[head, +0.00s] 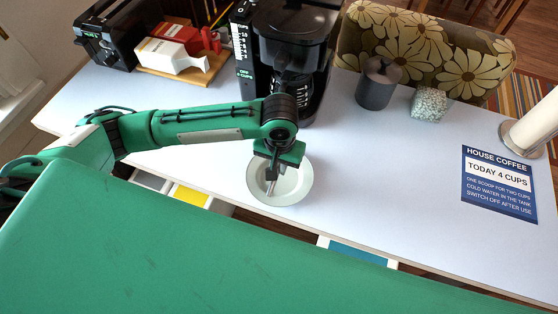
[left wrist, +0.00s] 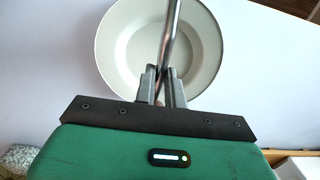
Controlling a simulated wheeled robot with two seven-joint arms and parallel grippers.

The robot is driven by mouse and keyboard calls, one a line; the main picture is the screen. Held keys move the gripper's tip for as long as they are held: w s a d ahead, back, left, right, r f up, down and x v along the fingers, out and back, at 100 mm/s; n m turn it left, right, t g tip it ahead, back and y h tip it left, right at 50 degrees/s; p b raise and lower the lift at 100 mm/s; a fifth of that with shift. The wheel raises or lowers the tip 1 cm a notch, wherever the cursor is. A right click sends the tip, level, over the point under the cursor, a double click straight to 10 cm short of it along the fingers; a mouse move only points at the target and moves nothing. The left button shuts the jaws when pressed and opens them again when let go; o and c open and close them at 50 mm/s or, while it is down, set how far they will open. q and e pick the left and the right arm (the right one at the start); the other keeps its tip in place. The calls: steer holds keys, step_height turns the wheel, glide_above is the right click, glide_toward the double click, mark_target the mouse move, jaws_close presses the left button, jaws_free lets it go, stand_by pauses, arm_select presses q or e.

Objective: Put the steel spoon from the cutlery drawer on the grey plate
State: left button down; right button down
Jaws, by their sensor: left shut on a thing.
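The pale grey plate (head: 300,187) lies on the counter near its front edge. It also shows in the left wrist view (left wrist: 112,48), behind the fingers. My left gripper (head: 271,178) is over the plate, pointing down. It is shut on the steel spoon, whose thin shiny handle (left wrist: 172,32) rises between the fingertips (left wrist: 162,78) in the left wrist view. The spoon's bowl is not clear in either view. I cannot tell whether the spoon touches the plate. My right gripper is not in view.
A black coffee maker (head: 293,45) stands just behind the plate. A dark canister (head: 377,84) and a speckled box (head: 429,104) are at the back right. A blue coffee sign (head: 499,183) lies at right. Compartments with yellow (head: 191,196) and blue (head: 357,254) show below the front edge.

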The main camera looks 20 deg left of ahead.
arm_select(q)
steer(key=shift+f, duration=0.7)
steer(key=c, duration=1.5)
jaws_free()
steer(key=shift+o, duration=0.6)
steer(key=shift+o, duration=0.4)
steer(key=o, duration=0.4)
